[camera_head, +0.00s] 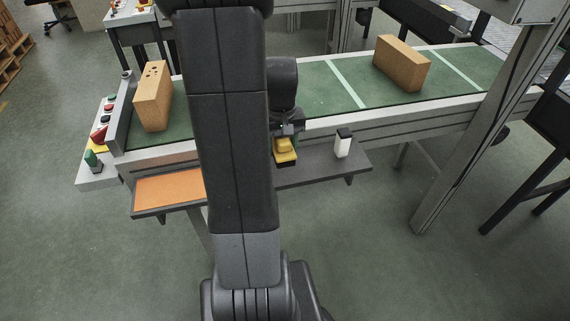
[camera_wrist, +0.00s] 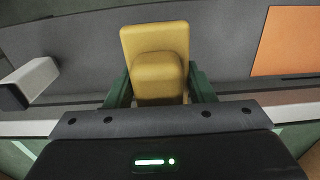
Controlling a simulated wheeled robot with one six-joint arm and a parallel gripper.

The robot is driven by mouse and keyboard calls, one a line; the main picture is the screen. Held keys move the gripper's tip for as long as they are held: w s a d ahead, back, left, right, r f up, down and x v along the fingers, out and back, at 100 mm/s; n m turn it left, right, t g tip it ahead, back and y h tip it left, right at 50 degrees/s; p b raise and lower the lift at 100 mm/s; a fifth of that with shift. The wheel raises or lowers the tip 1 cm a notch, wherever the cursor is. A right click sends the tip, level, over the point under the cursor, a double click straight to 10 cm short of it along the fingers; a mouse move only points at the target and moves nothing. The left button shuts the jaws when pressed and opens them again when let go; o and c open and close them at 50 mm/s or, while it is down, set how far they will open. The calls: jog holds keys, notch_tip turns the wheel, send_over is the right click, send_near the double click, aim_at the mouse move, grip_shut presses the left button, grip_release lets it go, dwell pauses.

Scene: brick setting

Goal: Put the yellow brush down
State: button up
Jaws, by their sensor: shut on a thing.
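The yellow brush (camera_head: 285,146) is held in my gripper (camera_head: 283,138), over the dark grey shelf (camera_head: 312,170) along the conveyor's near side. The wrist view shows the brush (camera_wrist: 155,42) from above, with a wide yellow body and a raised block. The green fingers of my gripper (camera_wrist: 160,82) are shut on the two sides of the raised block. The underside of the brush is mostly hidden, and I cannot tell whether it touches the shelf.
An orange mat (camera_head: 168,190) lies on the shelf's left part. A white block with a black top (camera_head: 343,144) stands to the right of the brush. Two bricks (camera_head: 153,97) (camera_head: 402,64) are on the green conveyor belt (camera_head: 315,88). Control buttons (camera_head: 99,134) are at the left end.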

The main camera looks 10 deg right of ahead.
jog(key=shift+f, duration=2.75)
jog(key=shift+f+b, duration=0.2)
jog(key=shift+b, duration=0.15)
jog(key=o, duration=0.9)
jog(key=shift+o, duration=0.2)
notch_tip(320, 180, up, 12)
jog(key=shift+r+p, duration=0.2)
jog(key=shift+p, duration=0.5)
jog(key=shift+f, duration=0.1)
